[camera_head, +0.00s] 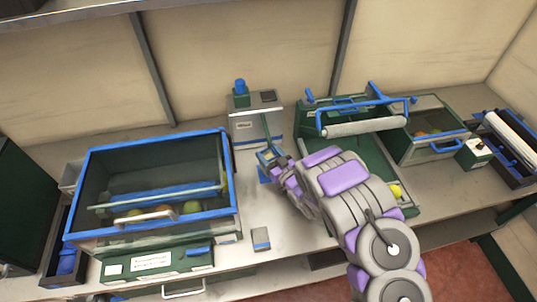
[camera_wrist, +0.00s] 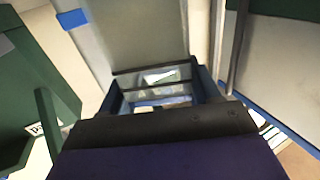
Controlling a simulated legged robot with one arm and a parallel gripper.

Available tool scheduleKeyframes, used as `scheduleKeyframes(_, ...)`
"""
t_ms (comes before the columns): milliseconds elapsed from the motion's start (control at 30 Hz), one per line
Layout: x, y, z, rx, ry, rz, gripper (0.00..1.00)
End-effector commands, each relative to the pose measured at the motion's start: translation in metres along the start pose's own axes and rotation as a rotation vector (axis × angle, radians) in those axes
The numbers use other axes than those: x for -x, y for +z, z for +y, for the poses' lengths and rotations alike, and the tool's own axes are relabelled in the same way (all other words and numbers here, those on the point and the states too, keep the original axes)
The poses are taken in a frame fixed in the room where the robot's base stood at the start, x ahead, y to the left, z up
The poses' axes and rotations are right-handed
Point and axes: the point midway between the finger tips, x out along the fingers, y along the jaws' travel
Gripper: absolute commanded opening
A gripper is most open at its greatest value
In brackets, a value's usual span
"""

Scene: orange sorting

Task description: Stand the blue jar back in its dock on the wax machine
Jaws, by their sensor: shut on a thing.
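The blue jar (camera_head: 266,156), blue-rimmed with see-through walls, is held in front of the wax machine (camera_head: 245,127), a pale box with a green and blue bottle on top. My gripper (camera_head: 277,163) is shut on the jar. In the wrist view the jar (camera_wrist: 160,90) is open-topped, close before the machine's grey front (camera_wrist: 145,40); the dark gripper edge (camera_wrist: 160,125) hides its near side. A blue dock piece (camera_head: 264,175) shows low at the machine's front, partly hidden by my gripper. I cannot tell whether the jar touches it.
A large blue-framed bin (camera_head: 230,185) with fruit stands on the left. A green roller machine (camera_head: 315,118) stands right of the wax machine, partly behind my arm. A small grey-blue block (camera_head: 261,238) lies near the bench's front edge. Bare bench shows around it.

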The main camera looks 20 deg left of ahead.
Motion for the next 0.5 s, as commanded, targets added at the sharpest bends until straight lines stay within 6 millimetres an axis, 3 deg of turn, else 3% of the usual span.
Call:
scheduleKeyframes(200, -0.0004, 0.0026, 0.0001, 0.0, 0.0, 0.0, 0.18)
scheduleKeyframes(233, -0.0004, 0.0025, 0.0, 0.0, 0.0, 0.0, 0.63)
scheduleKeyframes(500, -0.0005, 0.0022, -0.0001, 0.0, -0.001, 0.0, 0.87)
